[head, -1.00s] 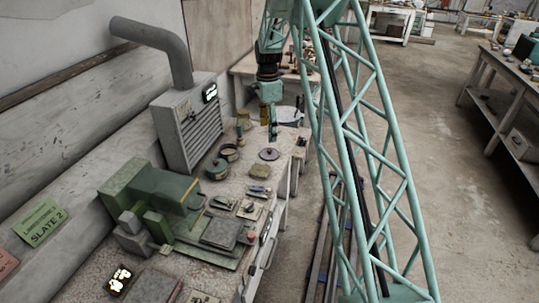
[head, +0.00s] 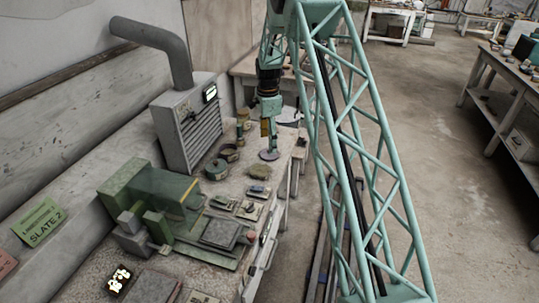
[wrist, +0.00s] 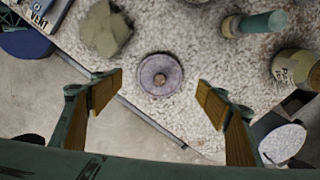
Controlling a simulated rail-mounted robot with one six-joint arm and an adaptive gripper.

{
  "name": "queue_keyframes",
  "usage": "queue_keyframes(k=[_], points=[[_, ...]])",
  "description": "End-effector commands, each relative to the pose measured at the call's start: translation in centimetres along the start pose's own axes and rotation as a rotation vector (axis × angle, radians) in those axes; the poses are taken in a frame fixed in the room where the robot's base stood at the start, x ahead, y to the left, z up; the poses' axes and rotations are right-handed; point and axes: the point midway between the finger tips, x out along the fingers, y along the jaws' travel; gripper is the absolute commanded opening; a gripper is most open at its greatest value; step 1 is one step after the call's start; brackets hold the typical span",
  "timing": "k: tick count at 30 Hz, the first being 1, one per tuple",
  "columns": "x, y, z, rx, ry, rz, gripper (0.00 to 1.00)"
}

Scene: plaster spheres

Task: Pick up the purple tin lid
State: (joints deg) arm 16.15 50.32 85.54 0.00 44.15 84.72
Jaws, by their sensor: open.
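The purple tin lid (wrist: 160,84) is a round, dull purple disc with a small brownish knob in its middle. It lies flat on the speckled bench top near its edge. In the head view the lid (head: 268,156) shows just below my gripper (head: 269,146). In the wrist view my gripper (wrist: 160,85) is open, with one wooden-faced finger on each side of the lid. There are gaps between the lid and both fingers, and nothing is held.
A rough stone lump (wrist: 105,32) lies to the lid's upper left. A green cylindrical thing (wrist: 254,24) and a pale labelled container (wrist: 292,66) stand to its right. The bench edge (wrist: 150,122) runs just below the lid. A grey vented box (head: 188,125) stands against the wall.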

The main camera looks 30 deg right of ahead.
Motion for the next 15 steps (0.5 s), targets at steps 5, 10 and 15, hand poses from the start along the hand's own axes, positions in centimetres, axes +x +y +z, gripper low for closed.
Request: queue_keyframes(k=[5,10,15], points=[[1.0,0.0,-0.1,0.000,0.000,0.001,0.69],[2.8,0.0,-0.4,0.000,0.000,0.001,0.69],[4.4,0.0,-0.4,0.000,0.000,0.001,0.69]])
